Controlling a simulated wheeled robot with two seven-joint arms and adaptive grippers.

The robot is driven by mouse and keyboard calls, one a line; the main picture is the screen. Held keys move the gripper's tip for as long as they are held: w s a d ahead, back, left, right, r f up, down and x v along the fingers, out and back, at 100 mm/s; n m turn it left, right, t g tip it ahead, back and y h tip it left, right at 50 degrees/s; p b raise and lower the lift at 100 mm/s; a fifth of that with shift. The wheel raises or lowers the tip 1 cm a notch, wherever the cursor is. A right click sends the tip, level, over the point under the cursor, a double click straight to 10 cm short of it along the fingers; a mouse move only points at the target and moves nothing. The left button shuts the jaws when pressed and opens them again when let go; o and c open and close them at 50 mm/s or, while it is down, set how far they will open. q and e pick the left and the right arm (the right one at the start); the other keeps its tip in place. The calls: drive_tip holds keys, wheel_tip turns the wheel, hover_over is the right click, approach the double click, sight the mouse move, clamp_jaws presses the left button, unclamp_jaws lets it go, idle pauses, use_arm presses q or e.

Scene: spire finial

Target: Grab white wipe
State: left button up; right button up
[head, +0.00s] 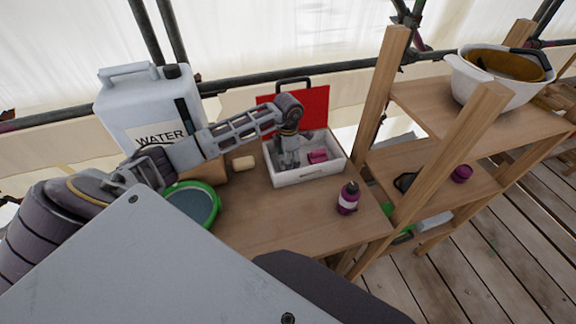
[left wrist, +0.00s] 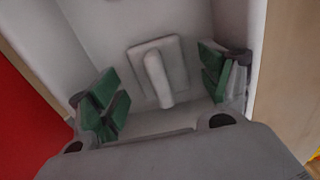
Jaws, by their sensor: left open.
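In the left wrist view a pale white square piece with a raised rounded bar (left wrist: 158,72) lies inside the white box; it looks like the white wipe. My left gripper (left wrist: 165,95) is open, with green finger pads on either side of the piece and apart from it. In the head view my left gripper (head: 289,158) points down into the white box (head: 310,174), at its left part. The wipe cannot be made out there, hidden behind the gripper. My right gripper is not in view.
The box's red lid (head: 318,105) stands open behind. A magenta item (head: 317,156) lies in the box. A purple bottle (head: 348,198), a green-rimmed bowl (head: 191,207), a cream block (head: 243,163) and a water canister (head: 150,103) stand around. A wooden shelf (head: 440,160) is at right.

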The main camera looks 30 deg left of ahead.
use_arm(q)
drive_tip(key=shift+f, duration=0.3)
drive_tip(key=shift+c, duration=0.6)
drive_tip(key=c, duration=0.8)
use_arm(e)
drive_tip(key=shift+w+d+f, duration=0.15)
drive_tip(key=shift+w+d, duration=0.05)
